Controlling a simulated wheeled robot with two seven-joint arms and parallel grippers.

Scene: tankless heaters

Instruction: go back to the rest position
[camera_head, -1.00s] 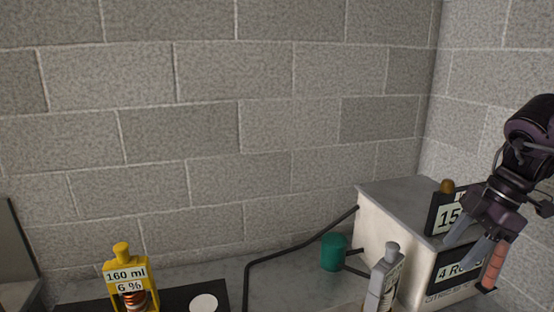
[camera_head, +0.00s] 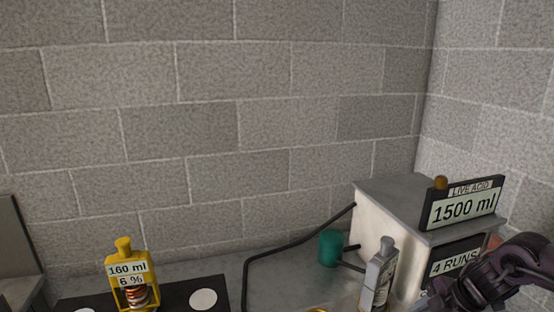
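My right arm (camera_head: 500,272) comes in at the lower right corner, in front of the white box with signs. Its gripper's fingertips are not clearly seen, and I cannot tell whether it holds anything. My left gripper is not in view. The white box (camera_head: 376,235) has a grey top. A sign (camera_head: 463,204) reading "LIVE ACID 1500 ml" stands on it, and a "4 RUNS" sign (camera_head: 455,262) is on its front. A small reddish part (camera_head: 494,241) shows just above my arm.
A grey bottle (camera_head: 378,272) stands before the box. A teal cylinder (camera_head: 330,248) and black pipe (camera_head: 290,250) lie left of it. Block walls close the back and right.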

